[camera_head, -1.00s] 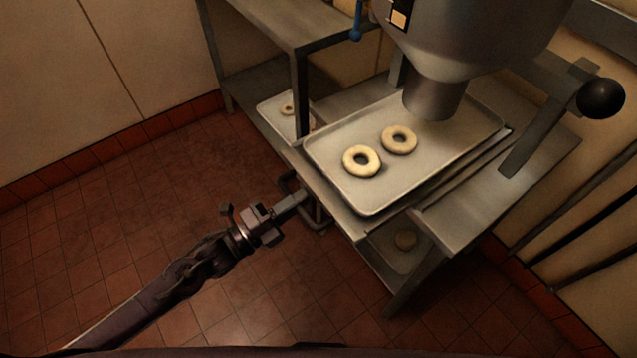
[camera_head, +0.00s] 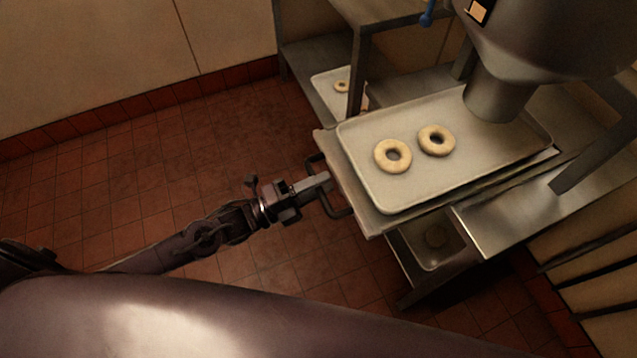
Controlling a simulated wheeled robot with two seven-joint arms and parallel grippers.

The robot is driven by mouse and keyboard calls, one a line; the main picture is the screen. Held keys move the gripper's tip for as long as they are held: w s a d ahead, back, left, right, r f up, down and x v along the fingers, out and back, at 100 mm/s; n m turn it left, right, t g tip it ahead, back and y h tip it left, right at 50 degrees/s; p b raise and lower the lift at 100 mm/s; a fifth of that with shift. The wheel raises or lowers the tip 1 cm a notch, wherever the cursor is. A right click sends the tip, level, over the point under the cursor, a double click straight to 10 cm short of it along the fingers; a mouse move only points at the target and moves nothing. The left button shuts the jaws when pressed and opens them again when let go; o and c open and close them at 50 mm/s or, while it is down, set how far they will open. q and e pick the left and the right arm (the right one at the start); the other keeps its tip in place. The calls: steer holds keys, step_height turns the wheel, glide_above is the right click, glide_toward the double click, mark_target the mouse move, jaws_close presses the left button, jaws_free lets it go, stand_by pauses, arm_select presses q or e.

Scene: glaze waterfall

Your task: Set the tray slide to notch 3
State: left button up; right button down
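The tray slide (camera_head: 357,211) is a flat metal plate sticking out from the stand, with a dark U-shaped handle (camera_head: 335,210) on its front edge. A pale tray (camera_head: 450,178) lies on it, bearing two ring doughnuts (camera_head: 393,156). My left gripper (camera_head: 322,181) is at the handle's bar and appears shut around it; the fingertips are small and dark. The hopper's spout (camera_head: 497,98) hangs over the tray's far part, beyond the doughnuts. I cannot make out any notch marks. My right gripper is out of view.
Another tray (camera_head: 325,88) with a doughnut sits on a shelf at the back left, and a further one (camera_head: 415,250) lies low beneath the slide. The tiled floor (camera_head: 150,190) left of the stand is clear. Part of my body covers the bottom.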

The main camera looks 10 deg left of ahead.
arm_select(q)
steer(key=v, duration=0.7)
steer(key=shift+s+a+b, duration=0.25)
steer(key=shift+a+b, duration=0.05)
steer(key=shift+b, duration=0.1)
steer(key=shift+f, duration=0.15)
steer(key=a+f+n+y+p, duration=0.1)
steer(key=a+f+n+y, duration=0.35)
steer(key=f, duration=0.35)
steer(key=a+f+n+y+p, duration=0.1)
steer(key=a+f+n+y, duration=0.35)
steer(key=f, duration=0.35)
steer(key=a+f+n+y+p, duration=0.1)
steer(key=a+f+n+y, duration=0.25)
steer(key=f+n, duration=0.35)
steer(key=s+f+n+g+y, duration=0.4)
steer(key=s+f+n+g, duration=0.2)
steer(key=s+f, duration=0.75)
steer(key=s+d+f+n+g, duration=0.2)
steer(key=s+f, duration=0.1)
steer(key=s, duration=0.3)
steer(key=s+d+f+n+g+p, duration=0.1)
steer(key=s+d+f+n+g, duration=0.1)
steer(key=s, duration=0.5)
steer(key=shift+s+d+f+g, duration=0.3)
steer(key=shift+f+g, duration=0.1)
